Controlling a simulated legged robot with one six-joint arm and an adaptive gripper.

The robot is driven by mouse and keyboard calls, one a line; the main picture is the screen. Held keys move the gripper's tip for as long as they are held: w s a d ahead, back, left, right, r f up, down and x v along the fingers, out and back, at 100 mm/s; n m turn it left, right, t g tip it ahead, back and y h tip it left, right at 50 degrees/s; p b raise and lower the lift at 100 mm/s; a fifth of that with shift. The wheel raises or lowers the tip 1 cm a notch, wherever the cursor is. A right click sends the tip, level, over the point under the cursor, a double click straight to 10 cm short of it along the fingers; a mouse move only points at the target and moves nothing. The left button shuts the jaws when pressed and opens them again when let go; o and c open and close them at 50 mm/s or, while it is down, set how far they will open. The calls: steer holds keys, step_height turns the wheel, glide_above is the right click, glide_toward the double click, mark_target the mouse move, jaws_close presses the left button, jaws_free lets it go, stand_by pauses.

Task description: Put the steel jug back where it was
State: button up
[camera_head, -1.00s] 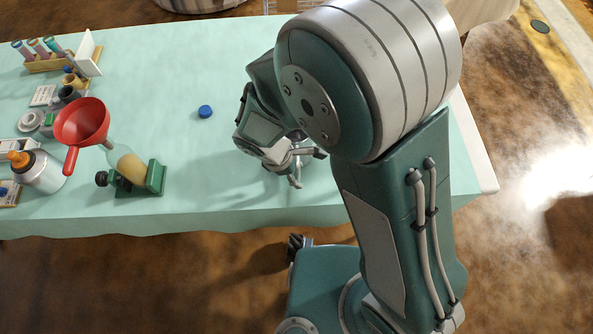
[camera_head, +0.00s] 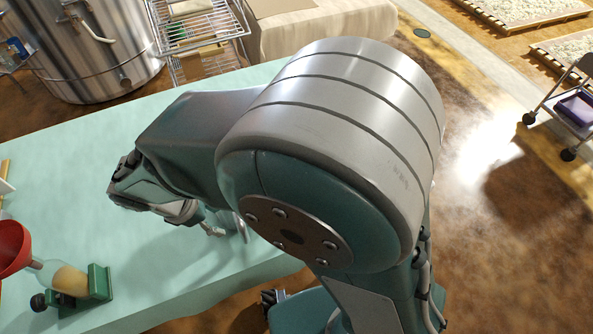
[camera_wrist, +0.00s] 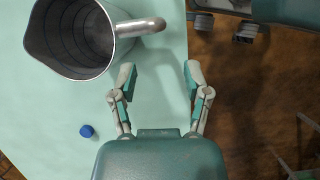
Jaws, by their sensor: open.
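The steel jug (camera_wrist: 85,38) shows in the wrist view at the upper left, seen from above, with an empty-looking dark inside. Its handle (camera_wrist: 142,26) points right, above the left finger in the picture. My gripper (camera_wrist: 158,72) is open and empty, with its fingers apart from the jug and handle. In the head view one grey fingertip of my gripper (camera_head: 212,229) shows below my arm. I cannot make out the jug there; my arm covers much of the table.
The pale green table (camera_head: 60,180) has clear room left of my arm. A blue cap (camera_wrist: 86,131) lies below the jug in the wrist view. A red funnel (camera_head: 12,246) and a bottle on a green stand (camera_head: 98,282) are at lower left. A wire rack (camera_head: 200,35) stands behind the table.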

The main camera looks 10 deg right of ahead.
steer(key=w+d+r+m+y, duration=0.1)
steer(key=d+r+m+y, duration=0.1)
steer(key=d+r+m, duration=0.45)
steer(key=w+d+r+m+y, duration=0.15)
steer(key=d+r+m, duration=0.25)
steer(key=d, duration=0.5)
steer(key=s+d+r+m+t, duration=0.2)
steer(key=d+m, duration=0.2)
steer(key=d, duration=0.1)
steer(key=s+d+r+m+t, duration=0.2)
steer(key=s+d+r+m, duration=0.1)
steer(key=d+m, duration=0.2)
steer(key=shift+s+d+r+t+y, duration=0.15)
steer(key=shift+s+r+t+y, duration=0.15)
steer(key=shift+y, duration=0.15)
